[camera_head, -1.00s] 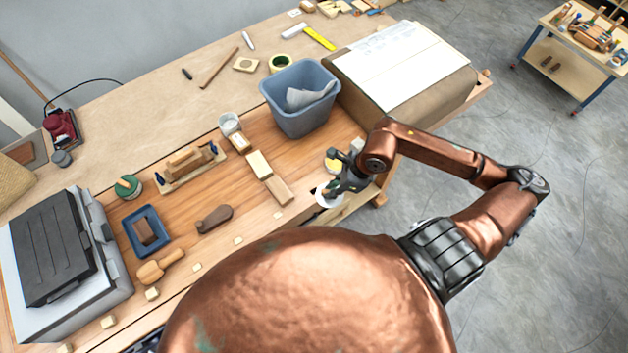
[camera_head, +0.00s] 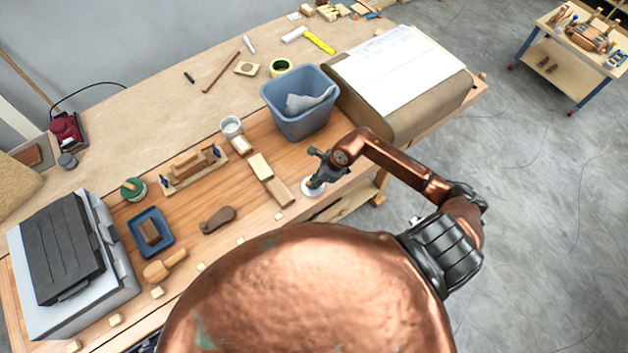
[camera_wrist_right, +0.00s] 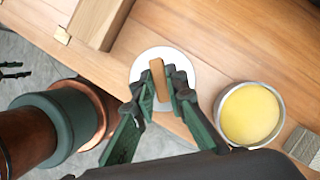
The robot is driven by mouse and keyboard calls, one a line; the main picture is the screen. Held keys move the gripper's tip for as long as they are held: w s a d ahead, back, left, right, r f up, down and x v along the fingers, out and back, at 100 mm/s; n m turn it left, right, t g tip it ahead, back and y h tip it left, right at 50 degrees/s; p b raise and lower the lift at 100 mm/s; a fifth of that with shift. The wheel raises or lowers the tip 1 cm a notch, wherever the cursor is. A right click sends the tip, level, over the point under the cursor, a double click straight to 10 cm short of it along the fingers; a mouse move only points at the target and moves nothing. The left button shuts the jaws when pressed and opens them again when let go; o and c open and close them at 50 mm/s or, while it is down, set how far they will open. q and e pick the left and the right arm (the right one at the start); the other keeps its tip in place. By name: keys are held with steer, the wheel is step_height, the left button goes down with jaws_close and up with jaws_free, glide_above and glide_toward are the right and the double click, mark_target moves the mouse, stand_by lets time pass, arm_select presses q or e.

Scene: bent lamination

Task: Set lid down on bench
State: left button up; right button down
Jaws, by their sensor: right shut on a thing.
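The lid (camera_head: 309,190) is a white disc near the bench's (camera_head: 235,215) front edge. In the right wrist view the white lid (camera_wrist_right: 142,62) has an upright wooden grip (camera_wrist_right: 159,80) across its middle. My right gripper (camera_head: 316,183) is above the lid; in its wrist view its two green-and-dark fingers (camera_wrist_right: 161,94) are shut on the wooden grip. Whether the lid touches the bench or hangs just above it, I cannot tell. The fingers hide part of it. My left gripper is not to be made out.
An open tin with yellow contents (camera_wrist_right: 250,114) stands close right of the lid. A wooden block (camera_head: 279,191) lies close left. The blue-grey bin (camera_head: 287,123) and the brown box (camera_head: 384,118) stand behind. Small wooden blocks line the bench's front edge.

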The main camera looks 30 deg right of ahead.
steer(key=shift+f, duration=0.1)
steer(key=shift+f, duration=0.15)
steer(key=c, duration=1.9)
jaws_free()
steer(key=shift+c, duration=0.2)
steer(key=shift+r, duration=0.2)
steer(key=shift+d+r, duration=0.1)
steer(key=shift+r, duration=0.15)
steer(key=b+v, duration=0.2)
steer(key=v, duration=0.9)
steer(key=shift+s+r, duration=0.2)
